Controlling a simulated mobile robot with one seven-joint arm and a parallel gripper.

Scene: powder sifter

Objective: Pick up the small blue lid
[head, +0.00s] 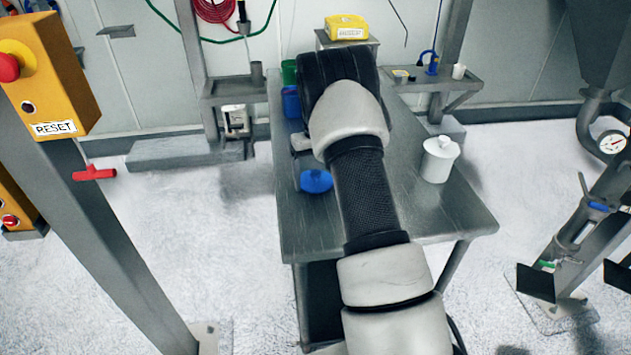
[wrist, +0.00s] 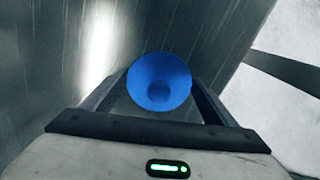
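The small blue lid (head: 316,181) is on the metal table, just left of my forearm in the head view. In the wrist view the blue lid (wrist: 159,82) is a round, bowl-like disc with a darker round centre, between my fingers. My gripper (wrist: 160,78) points down at it with its dark fingers apart on either side. I cannot tell whether the fingertips touch the rim. In the head view my arm hides most of the gripper.
The metal table (head: 450,215) is bare at its near end. A white lidded pot (head: 439,159) stands at its right edge. Blue (head: 291,102) and green (head: 289,72) containers stand at the back left. A yellow box (head: 347,28) sits on a raised stand behind my arm.

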